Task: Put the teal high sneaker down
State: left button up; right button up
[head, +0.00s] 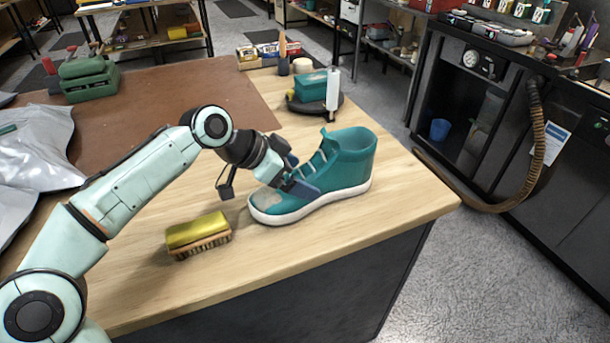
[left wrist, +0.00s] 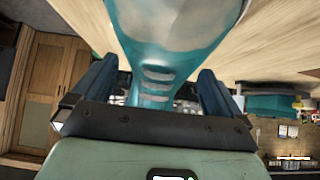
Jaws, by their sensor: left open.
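The teal high sneaker (head: 345,163) stands upright on its white sole on the wooden tabletop, near the right corner. Its toe points to the lower left and carries a greyish patch. My left gripper (head: 300,186) is at the sneaker's lace area, with its fingers on either side of the upper. In the left wrist view the sneaker (left wrist: 165,55) lies between the two blue fingers (left wrist: 158,92), which stand apart with gaps beside the shoe. The far finger is partly hidden in the head view. My right gripper is not in view.
A brush with a yellow-green back (head: 198,233) lies left of the sneaker. Behind stand a teal box (head: 311,88) on a dark round stand and a white upright cylinder (head: 333,90). The table edge is close on the right and front.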

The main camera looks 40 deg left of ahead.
pick_arm(q)
jog(key=p+v, duration=0.2)
jog(key=v, duration=0.7)
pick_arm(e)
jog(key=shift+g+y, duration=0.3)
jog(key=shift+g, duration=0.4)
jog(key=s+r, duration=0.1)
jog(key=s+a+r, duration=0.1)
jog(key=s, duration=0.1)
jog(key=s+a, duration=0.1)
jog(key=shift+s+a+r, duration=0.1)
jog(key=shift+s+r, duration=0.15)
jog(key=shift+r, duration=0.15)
pick_arm(q)
jog(key=shift+w, duration=0.1)
